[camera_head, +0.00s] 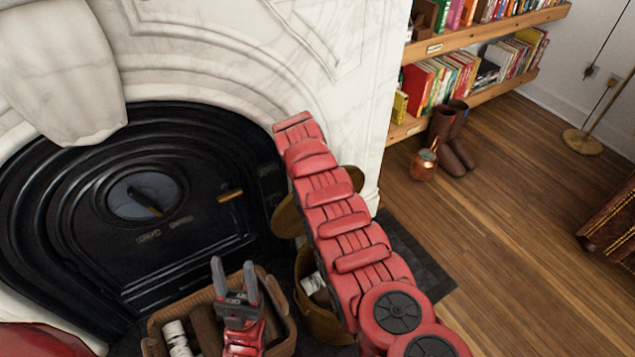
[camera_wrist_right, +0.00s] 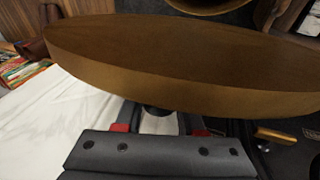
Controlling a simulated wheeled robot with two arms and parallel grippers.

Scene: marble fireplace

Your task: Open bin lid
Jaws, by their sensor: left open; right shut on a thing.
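The bin (camera_head: 318,325) is brass-coloured and stands beside the fireplace, partly behind my right arm. Its mouth is partly uncovered and pale paper shows inside. The round lid (camera_head: 287,217) is tilted up behind the bin, partly hidden by the arm. In the right wrist view the lid (camera_wrist_right: 190,62) is a wide brown disc with a gold edge, right in front of my right gripper (camera_wrist_right: 160,122). That gripper is shut on the lid, though the lid hides the contact. My left gripper (camera_head: 236,285) is open and empty, above a basket left of the bin.
The wicker basket (camera_head: 283,348) holds logs and rolled paper. The black fireplace (camera_head: 215,150) with a brass handle (camera_head: 230,196) is behind it. Bookshelves (camera_head: 480,40), brown boots (camera_head: 455,150) and a copper pot (camera_head: 424,165) stand at the right.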

